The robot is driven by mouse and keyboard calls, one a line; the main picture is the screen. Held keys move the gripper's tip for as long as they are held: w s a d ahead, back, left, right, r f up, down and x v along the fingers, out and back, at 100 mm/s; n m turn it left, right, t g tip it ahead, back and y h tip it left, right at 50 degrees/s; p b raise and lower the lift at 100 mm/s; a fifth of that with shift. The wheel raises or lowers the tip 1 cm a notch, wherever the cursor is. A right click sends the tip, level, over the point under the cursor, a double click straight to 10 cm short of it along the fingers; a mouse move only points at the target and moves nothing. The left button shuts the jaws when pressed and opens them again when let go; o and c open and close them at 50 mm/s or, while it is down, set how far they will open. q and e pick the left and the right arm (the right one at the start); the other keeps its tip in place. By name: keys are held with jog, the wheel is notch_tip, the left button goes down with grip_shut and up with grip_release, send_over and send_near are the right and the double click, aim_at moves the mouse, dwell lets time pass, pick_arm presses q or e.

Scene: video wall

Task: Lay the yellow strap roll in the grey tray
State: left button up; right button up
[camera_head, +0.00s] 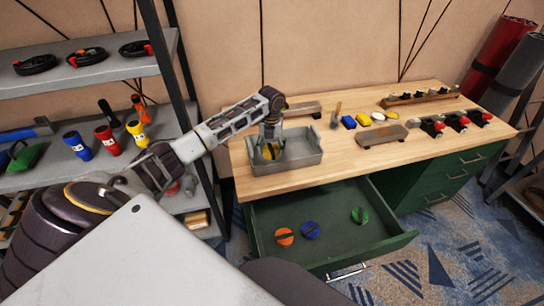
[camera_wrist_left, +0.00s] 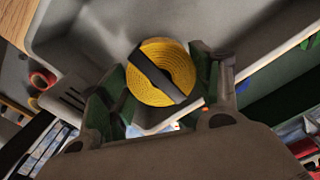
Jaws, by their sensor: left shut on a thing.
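The yellow strap roll (camera_head: 268,153) is a coil with a dark band across it. It is between the fingers of my left gripper (camera_head: 271,146), which is shut on it. The wrist view shows the roll (camera_wrist_left: 172,62) face-on, with green finger pads on either side. The grey tray (camera_head: 306,161) stands on the wooden worktop. Gripper and roll are within the tray's outline, toward its left part. The tray's floor and walls (camera_wrist_left: 88,22) show behind the roll. I cannot tell whether the roll touches the floor. My right gripper is not in view.
The open green drawer (camera_head: 268,247) below holds orange (camera_head: 284,236), blue (camera_head: 310,230) and green (camera_head: 359,215) rolls. Small blocks and tools lie on the worktop (camera_head: 345,163) right of the tray. A loaded shelf rack (camera_head: 95,75) stands at left.

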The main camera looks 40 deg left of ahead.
aim_at(271, 162)
pick_arm(q)
jog(key=shift+f, duration=0.65)
jog(key=shift+f, duration=1.85)
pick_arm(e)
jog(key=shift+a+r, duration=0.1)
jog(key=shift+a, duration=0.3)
pick_arm(q)
jog(key=shift+f, duration=0.15)
jog(key=o, duration=0.9)
jog(key=shift+o, duration=1.3)
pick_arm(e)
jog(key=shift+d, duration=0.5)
